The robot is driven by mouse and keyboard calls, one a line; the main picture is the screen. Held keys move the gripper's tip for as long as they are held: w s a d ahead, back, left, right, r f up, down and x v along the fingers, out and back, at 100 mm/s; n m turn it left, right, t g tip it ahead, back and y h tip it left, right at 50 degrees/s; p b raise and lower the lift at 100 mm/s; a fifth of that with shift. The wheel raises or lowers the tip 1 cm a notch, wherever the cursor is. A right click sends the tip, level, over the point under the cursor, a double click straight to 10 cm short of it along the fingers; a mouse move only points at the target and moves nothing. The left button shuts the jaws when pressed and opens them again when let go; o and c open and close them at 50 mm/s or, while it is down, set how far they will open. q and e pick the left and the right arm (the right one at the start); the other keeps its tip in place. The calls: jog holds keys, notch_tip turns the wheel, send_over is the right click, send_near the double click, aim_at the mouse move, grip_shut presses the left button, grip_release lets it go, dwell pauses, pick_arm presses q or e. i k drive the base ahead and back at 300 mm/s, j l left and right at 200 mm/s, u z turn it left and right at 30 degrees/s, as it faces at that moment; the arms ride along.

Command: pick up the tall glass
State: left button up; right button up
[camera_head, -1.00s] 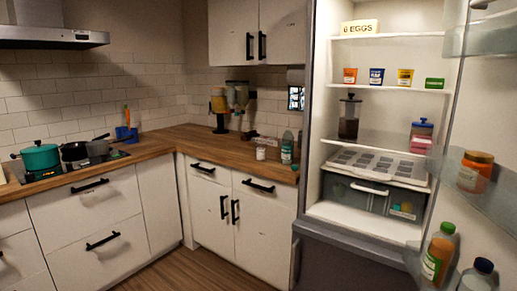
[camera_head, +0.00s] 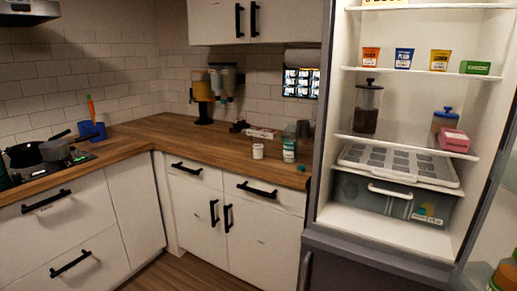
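I cannot make out a tall drinking glass for certain. A tall clear container (camera_head: 367,108) with a dark lid and dark contents stands upright on a fridge shelf. A shorter clear jar (camera_head: 443,121) with a blue lid stands to its right, partly hidden behind a pink box (camera_head: 454,140). On the wooden counter stand a white tub (camera_head: 258,151), a bottle (camera_head: 289,146) with a pale label, and a dark grey cup-like object (camera_head: 303,129) behind it. Neither of my grippers is in view.
The fridge (camera_head: 388,226) stands open at the right. An egg tray (camera_head: 398,164) lies above a drawer. Pots (camera_head: 55,149) sit on the hob at left. A dispenser (camera_head: 203,97) stands in the counter corner. The counter's (camera_head: 160,127) middle left is clear.

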aim_at(257, 137)
jog(key=i+j+z, duration=0.1)
jog(key=i+j, duration=0.45)
jog(key=i+j+z, duration=0.15)
jog(key=i+j, duration=0.5)
jog(key=i+j+z, duration=0.1)
jog(key=i+j, duration=0.55)
jog(key=i+j+z, duration=0.15)
jog(key=i+j, duration=0.4)
jog(key=j, duration=0.2)
